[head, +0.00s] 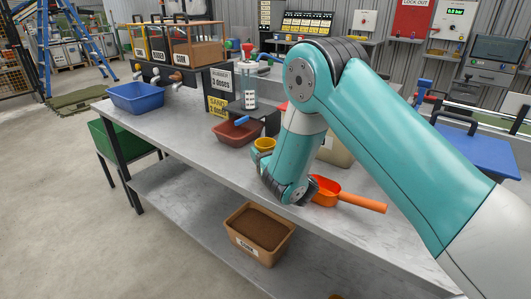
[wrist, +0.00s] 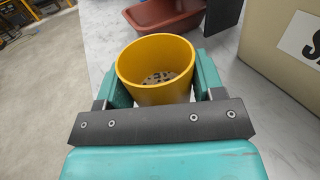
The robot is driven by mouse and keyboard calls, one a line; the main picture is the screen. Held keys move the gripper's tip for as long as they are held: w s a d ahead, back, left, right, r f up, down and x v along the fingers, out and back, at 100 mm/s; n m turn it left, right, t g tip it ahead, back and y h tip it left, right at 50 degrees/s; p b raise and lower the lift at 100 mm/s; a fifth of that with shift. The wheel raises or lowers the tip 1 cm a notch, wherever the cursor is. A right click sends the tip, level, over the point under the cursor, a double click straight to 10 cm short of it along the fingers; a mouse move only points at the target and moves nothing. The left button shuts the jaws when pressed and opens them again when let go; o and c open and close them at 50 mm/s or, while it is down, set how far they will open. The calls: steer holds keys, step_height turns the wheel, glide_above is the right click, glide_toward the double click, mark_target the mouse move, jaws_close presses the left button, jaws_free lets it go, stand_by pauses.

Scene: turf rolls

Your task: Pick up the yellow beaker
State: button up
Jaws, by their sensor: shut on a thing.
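The yellow beaker (wrist: 156,68) sits upright between the two fingers of my gripper (wrist: 160,88) in the wrist view. The fingers press on its left and right sides, so my gripper is shut on it. Small dark specks or holes show on a pale patch inside the beaker. In the head view the yellow beaker (head: 264,146) shows just left of my wrist, over the grey bench (head: 190,147). My arm hides part of it there. I cannot tell whether its base touches the bench.
A red-brown tray (head: 237,133) stands behind the beaker, below a dispenser (head: 248,92). An orange scoop (head: 345,196) lies right of my wrist. A beige box (wrist: 290,45) is close on the right. A blue tray (head: 136,97) stands at the bench's far left. A brown bin (head: 258,250) is on the lower shelf.

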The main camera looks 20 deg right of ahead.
step_height(320, 180, up, 20)
steer(key=p, duration=1.8)
steer(key=shift+f, duration=0.2)
